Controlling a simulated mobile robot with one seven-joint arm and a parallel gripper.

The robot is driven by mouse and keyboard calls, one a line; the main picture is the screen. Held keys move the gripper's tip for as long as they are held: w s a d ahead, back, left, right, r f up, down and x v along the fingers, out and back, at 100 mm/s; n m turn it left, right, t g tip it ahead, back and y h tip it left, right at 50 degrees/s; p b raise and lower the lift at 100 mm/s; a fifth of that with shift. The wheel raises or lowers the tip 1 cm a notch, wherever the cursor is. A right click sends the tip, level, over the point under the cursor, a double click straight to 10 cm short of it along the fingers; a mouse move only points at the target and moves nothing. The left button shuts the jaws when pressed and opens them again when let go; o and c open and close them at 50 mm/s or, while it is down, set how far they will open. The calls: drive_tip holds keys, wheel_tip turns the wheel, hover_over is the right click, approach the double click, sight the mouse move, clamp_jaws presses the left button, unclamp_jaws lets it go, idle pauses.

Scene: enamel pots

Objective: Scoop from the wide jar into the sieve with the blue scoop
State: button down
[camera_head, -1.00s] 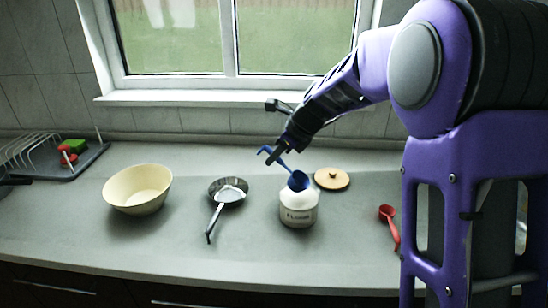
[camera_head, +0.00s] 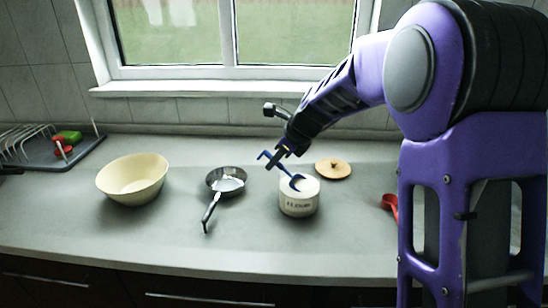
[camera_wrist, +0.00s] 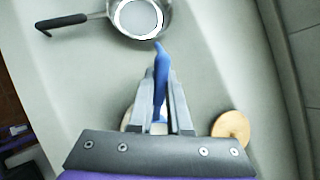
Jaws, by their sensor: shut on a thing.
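My gripper (camera_head: 281,152) is shut on the handle of the blue scoop (camera_head: 296,180), above the wide jar (camera_head: 298,206). The jar is white with dark lettering and stands open on the counter. The scoop's bowl dips into the jar's mouth and is partly hidden by the rim; what it holds cannot be seen. The sieve (camera_head: 226,177) lies left of the jar, a round metal pan shape with a dark handle towards the front and a pale patch inside. In the wrist view the scoop's handle (camera_wrist: 160,75) is between the fingers, and the sieve (camera_wrist: 118,24) is at the top.
A round wooden lid (camera_head: 333,169) lies behind and right of the jar. A red scoop (camera_head: 390,204) lies further right, partly hidden by my arm. A cream bowl (camera_head: 132,179) stands left of the sieve. A drying rack (camera_head: 45,150) is at far left. The front counter is clear.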

drive_tip(key=shift+s+d+f+h+p, duration=0.15)
drive_tip(key=shift+d+f+h+p, duration=0.35)
drive_tip(key=shift+p, duration=1.6)
drive_tip(key=shift+a, duration=0.1)
drive_tip(key=b, duration=0.3)
drive_tip(key=shift+f+b, duration=0.35)
drive_tip(key=shift+b, duration=0.05)
drive_tip(key=shift+a+b, duration=0.1)
drive_tip(key=shift+b, duration=0.6)
drive_tip(key=shift+r+b, duration=0.1)
drive_tip(key=shift+b, duration=0.35)
